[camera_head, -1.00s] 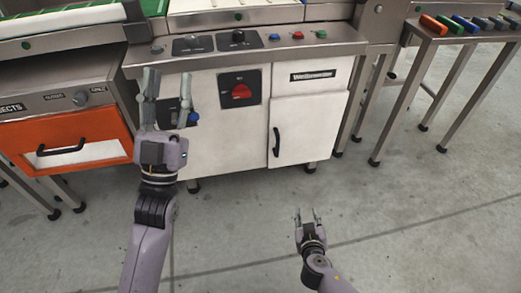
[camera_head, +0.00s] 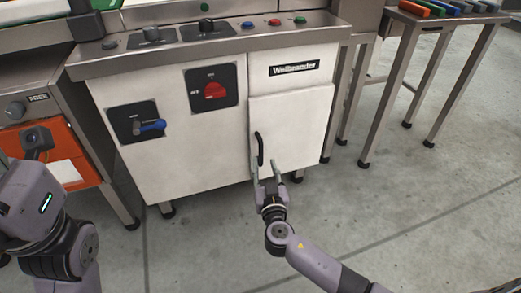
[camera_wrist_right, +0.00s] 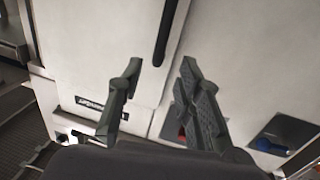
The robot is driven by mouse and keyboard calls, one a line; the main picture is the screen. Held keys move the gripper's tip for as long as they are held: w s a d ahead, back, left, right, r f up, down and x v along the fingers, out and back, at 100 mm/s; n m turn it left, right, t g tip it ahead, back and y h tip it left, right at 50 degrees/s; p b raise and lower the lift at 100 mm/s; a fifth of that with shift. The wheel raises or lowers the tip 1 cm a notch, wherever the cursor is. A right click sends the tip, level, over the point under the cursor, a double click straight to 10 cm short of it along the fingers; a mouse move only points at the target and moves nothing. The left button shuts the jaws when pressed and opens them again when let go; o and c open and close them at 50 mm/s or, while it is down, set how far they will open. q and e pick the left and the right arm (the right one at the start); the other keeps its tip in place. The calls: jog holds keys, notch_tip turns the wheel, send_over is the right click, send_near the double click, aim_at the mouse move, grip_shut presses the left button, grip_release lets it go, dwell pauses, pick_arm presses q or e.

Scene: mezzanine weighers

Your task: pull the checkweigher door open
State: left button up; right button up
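The white checkweigher door (camera_head: 290,125) is on the right of the cabinet front and looks shut. Its black vertical handle (camera_head: 259,150) is near the door's left edge. The handle also shows in the right wrist view (camera_wrist_right: 165,35). My right gripper (camera_head: 266,172) is open at the handle's lower part in the head view. In the right wrist view, the open fingers (camera_wrist_right: 160,66) have the handle's visible end between or just beyond their tips; I cannot tell if they touch. My left arm is at the lower left; its fingers cannot be made out.
The cabinet carries a red rotary switch (camera_head: 214,90), a blue-handled switch (camera_head: 152,127) and a control ledge (camera_head: 225,45). An orange drawer front (camera_head: 75,150) stands at left. A metal table (camera_head: 440,22) stands at right. Floor before the door is clear.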

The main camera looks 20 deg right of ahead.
aim_at(262, 149)
jog(key=w, duration=0.3)
jog(key=w+d+b, duration=0.1)
jog(key=w, duration=0.2)
jog(key=w+b, duration=0.1)
jog(key=w, duration=0.2)
jog(key=shift+d, duration=0.25)
jog(key=shift+c, duration=0.5)
grip_shut()
jog(key=shift+d, duration=0.1)
